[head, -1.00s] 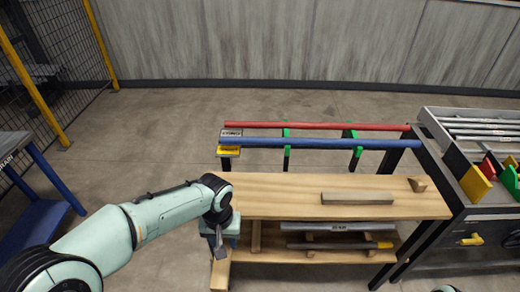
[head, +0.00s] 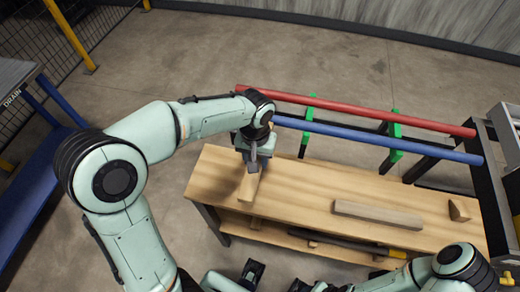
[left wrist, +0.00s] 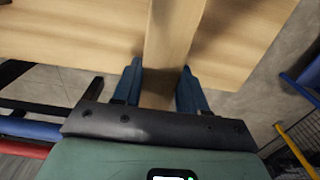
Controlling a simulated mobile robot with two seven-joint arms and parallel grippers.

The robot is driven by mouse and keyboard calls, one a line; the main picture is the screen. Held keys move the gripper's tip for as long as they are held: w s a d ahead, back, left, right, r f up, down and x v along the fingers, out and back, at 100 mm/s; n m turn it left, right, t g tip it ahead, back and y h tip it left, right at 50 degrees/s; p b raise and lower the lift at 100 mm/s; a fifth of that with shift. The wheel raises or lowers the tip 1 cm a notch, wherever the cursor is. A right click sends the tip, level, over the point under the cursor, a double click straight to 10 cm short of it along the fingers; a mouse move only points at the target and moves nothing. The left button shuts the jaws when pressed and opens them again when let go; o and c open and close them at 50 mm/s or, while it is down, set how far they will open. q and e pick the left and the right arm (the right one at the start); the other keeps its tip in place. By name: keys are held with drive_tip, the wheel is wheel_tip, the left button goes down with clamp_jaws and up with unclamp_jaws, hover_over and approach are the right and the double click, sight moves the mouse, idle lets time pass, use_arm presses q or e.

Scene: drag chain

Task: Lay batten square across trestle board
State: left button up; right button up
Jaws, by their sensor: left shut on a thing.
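The trestle board (head: 300,198) is a long pale plank on a stand in the head view. My left gripper (head: 250,170) is over the left part of it, shut on a light wooden batten (head: 248,188). In the left wrist view the batten (left wrist: 170,35) runs away from between the two blue fingers (left wrist: 160,88), across the board (left wrist: 75,35) and close to square with it. I cannot tell whether it touches the board. Its far end is cut off there. My right arm shows at the lower right of the head view, but I cannot make out its gripper.
A greyish wood block (head: 378,214) and a small wedge (head: 458,209) lie on the board. Red (head: 350,108) and blue (head: 370,139) rails with green brackets run behind it. A dark bar with a yellow end (head: 392,252) is below. A blue-legged bench (head: 30,160) stands left.

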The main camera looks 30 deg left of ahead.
use_arm(q)
drive_tip(key=shift+s, duration=0.2)
wheel_tip(320, 180, down, 6)
drive_tip(key=b, duration=0.4)
drive_tip(key=shift+f+b, duration=1.1)
drive_tip(key=shift+f, duration=0.2)
drive_tip(key=shift+w, duration=0.1)
drive_tip(key=o, duration=1.2)
drive_tip(key=shift+r, duration=0.1)
